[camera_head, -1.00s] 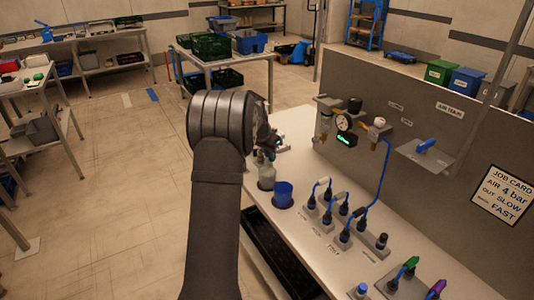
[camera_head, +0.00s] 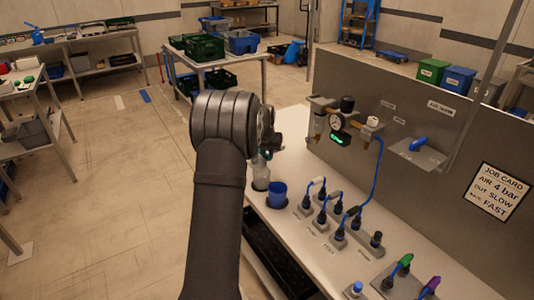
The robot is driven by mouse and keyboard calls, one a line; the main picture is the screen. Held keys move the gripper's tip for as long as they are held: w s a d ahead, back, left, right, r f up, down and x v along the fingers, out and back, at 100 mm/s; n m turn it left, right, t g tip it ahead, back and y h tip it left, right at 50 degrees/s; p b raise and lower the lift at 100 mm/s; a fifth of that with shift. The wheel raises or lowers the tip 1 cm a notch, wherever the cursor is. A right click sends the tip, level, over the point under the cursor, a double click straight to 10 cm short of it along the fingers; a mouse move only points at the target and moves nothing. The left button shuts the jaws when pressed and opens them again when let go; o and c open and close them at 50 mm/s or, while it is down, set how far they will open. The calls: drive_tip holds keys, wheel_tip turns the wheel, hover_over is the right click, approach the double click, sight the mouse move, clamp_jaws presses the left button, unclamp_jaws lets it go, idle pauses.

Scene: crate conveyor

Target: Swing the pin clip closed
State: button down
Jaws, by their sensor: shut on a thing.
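My gripper (camera_head: 272,134) shows only in part at the right of my dark wrist, above the bench's left side. My wrist hides most of its jaws, and what they hold cannot be made out. A grey part at the wrist sticks out to the right. A pale bottle (camera_head: 260,174) stands upright just below the gripper; whether they touch cannot be told. I cannot make out the pin clip in this view.
The white bench (camera_head: 322,258) carries a blue cup (camera_head: 276,195) and grey blocks with black plugs and blue hose. A gauge (camera_head: 336,122) and a blue-handled valve (camera_head: 418,144) are mounted at the grey panel (camera_head: 380,90). A job card (camera_head: 497,190) hangs at right.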

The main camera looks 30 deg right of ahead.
drive_tip(key=c, duration=1.4)
unclamp_jaws()
drive_tip(key=v, duration=1.7)
drive_tip(key=shift+r, duration=0.3)
drive_tip(key=x, duration=1.7)
drive_tip(key=shift+f, duration=0.35)
drive_tip(key=shift+r, duration=0.1)
